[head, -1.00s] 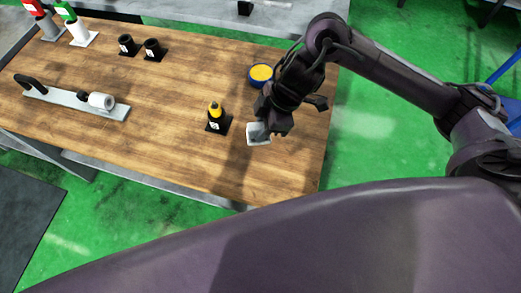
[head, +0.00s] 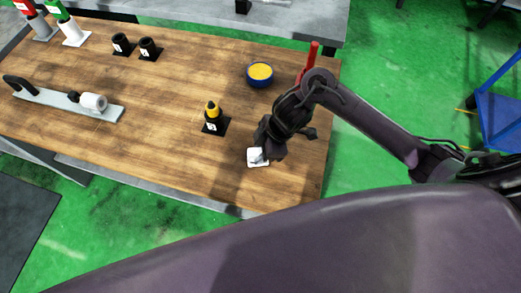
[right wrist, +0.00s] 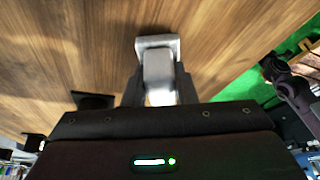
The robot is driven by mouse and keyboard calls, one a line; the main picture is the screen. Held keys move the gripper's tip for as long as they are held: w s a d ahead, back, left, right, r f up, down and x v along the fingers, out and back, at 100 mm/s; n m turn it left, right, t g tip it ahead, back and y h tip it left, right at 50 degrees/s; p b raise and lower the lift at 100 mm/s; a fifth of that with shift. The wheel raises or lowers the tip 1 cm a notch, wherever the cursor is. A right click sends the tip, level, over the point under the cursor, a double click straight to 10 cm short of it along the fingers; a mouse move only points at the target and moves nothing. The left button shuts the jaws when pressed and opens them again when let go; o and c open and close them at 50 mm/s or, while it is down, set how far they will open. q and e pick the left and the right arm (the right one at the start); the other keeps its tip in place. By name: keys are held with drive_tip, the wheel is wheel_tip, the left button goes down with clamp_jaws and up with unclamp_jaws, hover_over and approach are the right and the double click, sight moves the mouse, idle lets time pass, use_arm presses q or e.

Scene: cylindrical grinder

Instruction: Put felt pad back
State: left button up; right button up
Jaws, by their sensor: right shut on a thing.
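My right gripper (head: 264,153) is low over the front right part of the wooden table. In the right wrist view, its two fingers (right wrist: 158,92) are shut on a pale block, which looks like the felt pad (right wrist: 158,70). A grey square-edged piece, perhaps a tray or holder (right wrist: 157,41), shows just beyond and below the pad. In the head view a small white square shape (head: 257,162) shows under the fingertips; pad and holder cannot be told apart there. I cannot tell whether the pad touches the holder. My left gripper is not in view.
On the wooden table (head: 170,160), a yellow-topped bottle on a black base (head: 213,118) stands left of my gripper. Behind are a blue bowl with yellow contents (head: 260,74) and a red upright object (head: 312,58). Black cups (head: 135,46) and a metal bar fixture (head: 65,103) are farther left.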

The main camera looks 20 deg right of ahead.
drive_tip(key=shift+f, duration=0.1)
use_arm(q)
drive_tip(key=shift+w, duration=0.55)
use_arm(e)
drive_tip(key=o, duration=1)
drive_tip(key=shift+c, duration=0.2)
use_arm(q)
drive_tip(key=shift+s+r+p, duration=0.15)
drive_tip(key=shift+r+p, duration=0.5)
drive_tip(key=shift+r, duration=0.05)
use_arm(e)
drive_tip(key=w+v, duration=0.1)
drive_tip(key=v, duration=1.1)
drive_tip(key=shift+s, duration=0.45)
